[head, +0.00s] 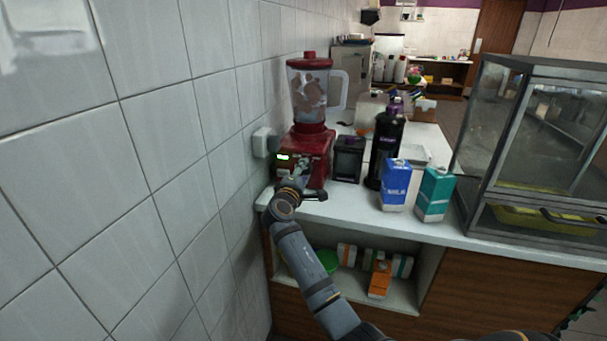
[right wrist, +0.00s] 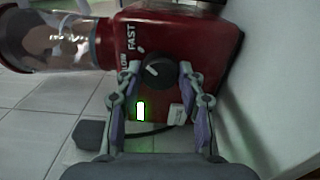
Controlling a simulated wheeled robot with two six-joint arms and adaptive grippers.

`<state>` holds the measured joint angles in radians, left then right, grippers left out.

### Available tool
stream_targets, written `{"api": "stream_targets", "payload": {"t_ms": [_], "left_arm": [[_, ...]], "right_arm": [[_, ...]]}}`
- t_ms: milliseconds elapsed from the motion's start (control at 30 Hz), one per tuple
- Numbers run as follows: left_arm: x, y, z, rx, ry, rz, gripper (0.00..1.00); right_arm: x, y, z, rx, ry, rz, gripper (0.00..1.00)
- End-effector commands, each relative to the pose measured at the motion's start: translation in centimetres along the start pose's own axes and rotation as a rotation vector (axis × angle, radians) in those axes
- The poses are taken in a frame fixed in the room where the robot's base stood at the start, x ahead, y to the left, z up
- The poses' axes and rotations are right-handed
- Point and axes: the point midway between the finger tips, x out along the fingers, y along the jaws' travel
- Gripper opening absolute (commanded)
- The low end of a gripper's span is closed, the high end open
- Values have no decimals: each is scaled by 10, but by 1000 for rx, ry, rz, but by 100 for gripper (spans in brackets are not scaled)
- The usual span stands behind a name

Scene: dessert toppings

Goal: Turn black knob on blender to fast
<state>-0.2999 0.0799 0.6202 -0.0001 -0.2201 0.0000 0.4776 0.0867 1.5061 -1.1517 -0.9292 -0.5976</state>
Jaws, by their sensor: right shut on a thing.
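The red blender (head: 307,146) stands on the counter against the tiled wall, with brown chunks in its clear jar (head: 307,92). In the right wrist view its red base (right wrist: 190,38) appears turned sideways, with the words FAST (right wrist: 131,38) and a partly covered LOW beside the black knob (right wrist: 158,72). The knob's white mark points to the upper left of that view, toward the lettering. My right gripper (right wrist: 157,78) has a finger on each side of the knob and is shut on it. In the head view my right gripper (head: 299,183) hides the knob. My left gripper is out of view.
A lit green-white indicator (right wrist: 141,111) glows on the base. A dark box (head: 348,158), a black bottle (head: 386,145), a blue carton (head: 395,186) and a teal carton (head: 435,195) stand right of the blender. A glass case (head: 535,140) is farther right. The wall is close on the left.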

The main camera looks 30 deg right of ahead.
Motion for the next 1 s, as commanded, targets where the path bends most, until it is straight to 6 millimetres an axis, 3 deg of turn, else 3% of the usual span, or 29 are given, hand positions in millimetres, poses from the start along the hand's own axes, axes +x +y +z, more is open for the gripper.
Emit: {"api": "stream_targets", "payload": {"t_ms": [233,267,433,767,1000], "left_arm": [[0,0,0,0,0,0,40],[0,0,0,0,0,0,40],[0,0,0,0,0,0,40],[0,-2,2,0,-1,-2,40],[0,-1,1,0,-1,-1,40]], "right_arm": [[0,0,0,2,0,-1,7],[0,0,0,2,0,-1,40],[0,0,0,1,0,-1,62],[-4,-1,-1,0,1,-1,62],[-47,-2,-1,3,2,-4,62]]}}
